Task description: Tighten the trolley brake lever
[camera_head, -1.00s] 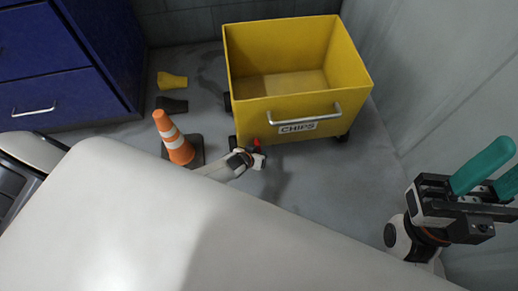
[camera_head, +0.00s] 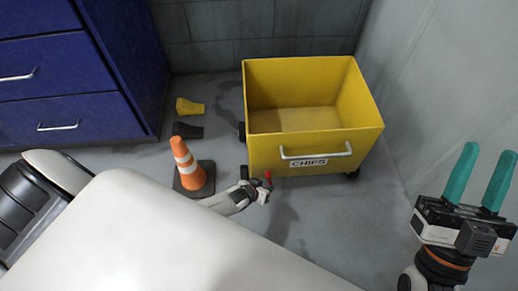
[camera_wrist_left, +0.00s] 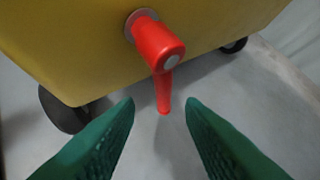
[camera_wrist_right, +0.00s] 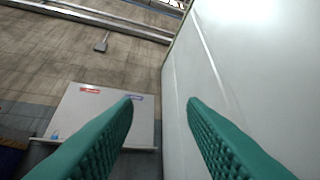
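The yellow trolley (camera_head: 265,150), labelled CHIPS, stands on the grey floor. Its red brake lever (camera_head: 268,176) is at the lower left of the front side. In the left wrist view the red lever (camera_wrist_left: 158,45) sits on a round grey mount, with its handle hanging downward. My left gripper (camera_wrist_left: 160,115) is open, its green fingers on either side of the lever's lower end, with gaps to both; depth contact cannot be told. In the head view my left fingers are hidden. My right gripper (camera_head: 487,165) is raised at the right, open and empty.
An orange cone (camera_head: 187,165) stands left of my left gripper. Yellow (camera_head: 190,107) and dark (camera_head: 187,130) pieces lie behind it. Blue drawers (camera_head: 75,85) stand at the left. A grey wall (camera_head: 430,90) bounds the right. Some floor is clear before the trolley.

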